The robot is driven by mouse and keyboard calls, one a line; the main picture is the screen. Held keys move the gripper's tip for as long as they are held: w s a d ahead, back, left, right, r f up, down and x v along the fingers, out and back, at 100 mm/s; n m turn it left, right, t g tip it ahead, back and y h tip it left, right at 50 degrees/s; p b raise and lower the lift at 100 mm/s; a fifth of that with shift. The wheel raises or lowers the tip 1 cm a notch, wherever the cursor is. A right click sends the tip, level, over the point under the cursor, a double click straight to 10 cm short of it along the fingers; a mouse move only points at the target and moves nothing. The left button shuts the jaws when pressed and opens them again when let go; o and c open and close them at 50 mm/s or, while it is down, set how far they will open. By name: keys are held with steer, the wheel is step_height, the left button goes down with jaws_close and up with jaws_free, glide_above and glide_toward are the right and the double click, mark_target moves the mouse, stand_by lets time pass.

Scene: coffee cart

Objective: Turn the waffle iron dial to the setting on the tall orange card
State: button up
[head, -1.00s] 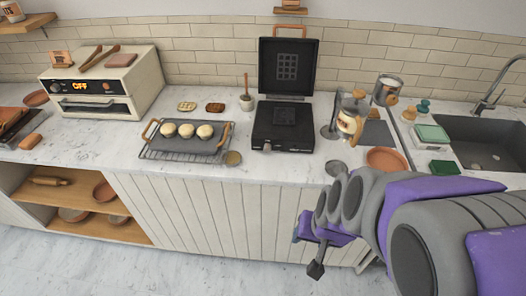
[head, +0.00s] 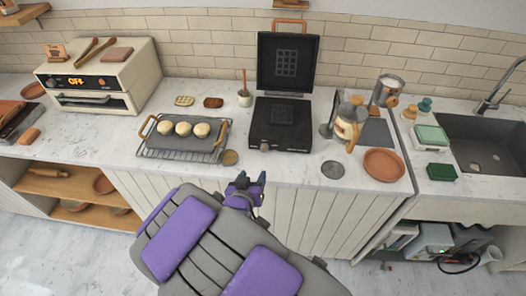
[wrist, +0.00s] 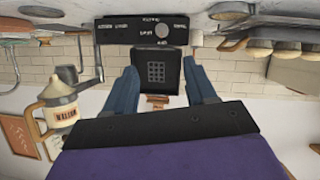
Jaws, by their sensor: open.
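The black waffle iron (head: 283,125) stands on the counter with its lid raised. Its round dial (wrist: 162,30) is on the front panel, which appears inverted in the wrist view; the dial shows small at the front edge in the head view (head: 264,147). The setting marks are too small to read surely. My gripper (head: 250,178) is open and empty, in front of the counter edge and apart from the dial. Its two blue fingers (wrist: 162,80) frame the waffle iron in the wrist view.
A rack of buns (head: 150,152) lies left of the waffle iron. The cream oven (head: 128,72) stands far left and the sink (head: 490,150) far right. Counter immediately before the iron is clear.

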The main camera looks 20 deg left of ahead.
mark_target(264, 151)
steer(key=b+x, duration=0.3)
steer(key=x, duration=1.3)
steer(key=shift+w+a+f, duration=0.2)
steer(key=shift+f, duration=0.1)
steer(key=shift+w+a, duration=0.1)
steer(key=shift+w, duration=0.3)
jaws_close()
